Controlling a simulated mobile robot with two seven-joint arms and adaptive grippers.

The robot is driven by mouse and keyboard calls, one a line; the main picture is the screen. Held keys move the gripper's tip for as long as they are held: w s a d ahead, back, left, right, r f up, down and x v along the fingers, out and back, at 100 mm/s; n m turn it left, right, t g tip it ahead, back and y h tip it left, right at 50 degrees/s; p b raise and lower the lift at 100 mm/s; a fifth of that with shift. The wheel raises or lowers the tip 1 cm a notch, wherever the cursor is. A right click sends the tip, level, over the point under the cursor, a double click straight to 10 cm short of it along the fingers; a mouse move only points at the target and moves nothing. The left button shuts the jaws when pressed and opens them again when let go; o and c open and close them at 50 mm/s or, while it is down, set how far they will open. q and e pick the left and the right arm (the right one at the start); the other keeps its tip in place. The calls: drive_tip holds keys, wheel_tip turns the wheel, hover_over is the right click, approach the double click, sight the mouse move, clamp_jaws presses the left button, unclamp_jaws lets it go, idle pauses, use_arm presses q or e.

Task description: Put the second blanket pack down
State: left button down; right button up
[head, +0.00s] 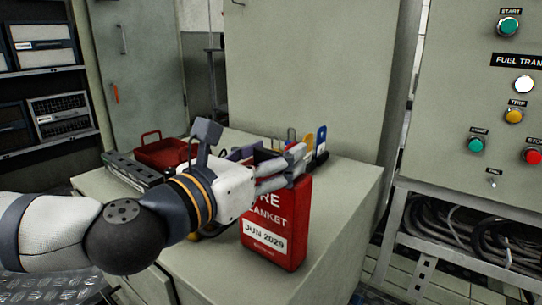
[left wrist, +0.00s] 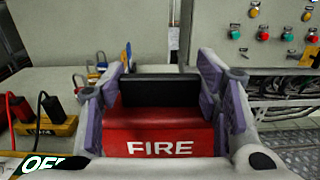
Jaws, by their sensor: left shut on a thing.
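A red blanket pack (head: 275,230) stands roughly upright, its white label reading JUN 2029 in the head view. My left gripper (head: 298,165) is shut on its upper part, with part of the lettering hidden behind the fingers. In the left wrist view the red pack (left wrist: 160,132) with the word FIRE lies between the two fingers. The pack is over the top of the grey-green cabinet (head: 345,190), near its right side. I cannot tell whether its base touches the top. I see no other blanket pack clearly. My right gripper is not in view.
A red tray (head: 163,151) and a long dark case (head: 132,169) lie at the back left of the cabinet top. Coloured padlocks (head: 321,138) stand behind the gripper. A yellow block with plugs (left wrist: 48,127) is left of the pack. A control panel (head: 460,90) stands right.

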use_arm(q)
drive_tip(key=c, duration=0.6)
unclamp_jaws()
drive_tip(key=shift+f, duration=0.1)
drive_tip(key=shift+o, duration=0.2)
drive_tip(key=shift+r, duration=0.2)
drive_tip(key=p+v, duration=0.2)
drive_tip(key=v, duration=1)
drive_tip(key=shift+f, duration=0.1)
